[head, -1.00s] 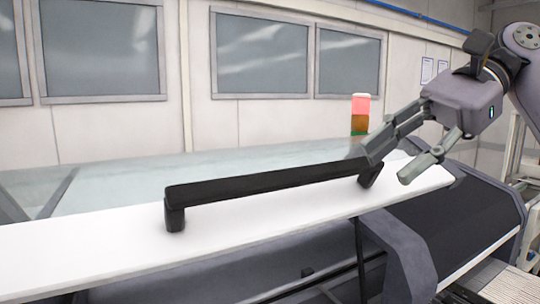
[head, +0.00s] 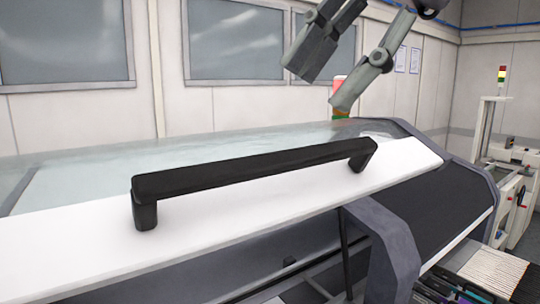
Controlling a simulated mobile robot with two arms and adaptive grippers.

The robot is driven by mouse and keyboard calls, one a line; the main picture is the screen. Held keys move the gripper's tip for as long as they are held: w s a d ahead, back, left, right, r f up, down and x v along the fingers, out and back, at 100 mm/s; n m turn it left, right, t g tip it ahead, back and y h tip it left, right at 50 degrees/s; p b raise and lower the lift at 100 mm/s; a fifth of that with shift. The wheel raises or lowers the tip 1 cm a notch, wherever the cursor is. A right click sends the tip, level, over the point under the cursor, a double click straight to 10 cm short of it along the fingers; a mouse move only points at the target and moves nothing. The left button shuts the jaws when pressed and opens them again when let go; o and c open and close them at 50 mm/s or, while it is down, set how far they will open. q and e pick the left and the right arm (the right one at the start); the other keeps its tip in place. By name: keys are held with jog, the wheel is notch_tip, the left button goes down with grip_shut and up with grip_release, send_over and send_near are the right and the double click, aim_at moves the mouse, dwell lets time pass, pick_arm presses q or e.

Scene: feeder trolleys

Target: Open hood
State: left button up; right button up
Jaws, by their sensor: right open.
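The hood (head: 70,245) has a white front panel and a clear, glass-like top. A long black bar handle (head: 250,170) stands off the white panel on two posts. The hood's front edge is above the machine body, with a dark gap and a thin dark rod below it. My right gripper (head: 324,87) is open and empty, above and behind the right end of the handle as seen in the picture. My left gripper is out of view.
A red-topped signal light (head: 338,90) stands behind the hood, partly hidden by a finger. A grey curved machine frame (head: 385,245) is below the hood's right part. Another machine with a signal tower (head: 501,75) stands at the right. The space in front of the handle is clear.

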aim_at(262, 160)
jog(key=x, duration=1)
jog(key=shift+a+p, duration=0.1)
jog(key=shift+p, duration=0.25)
jog(key=shift+s, duration=0.1)
grip_shut()
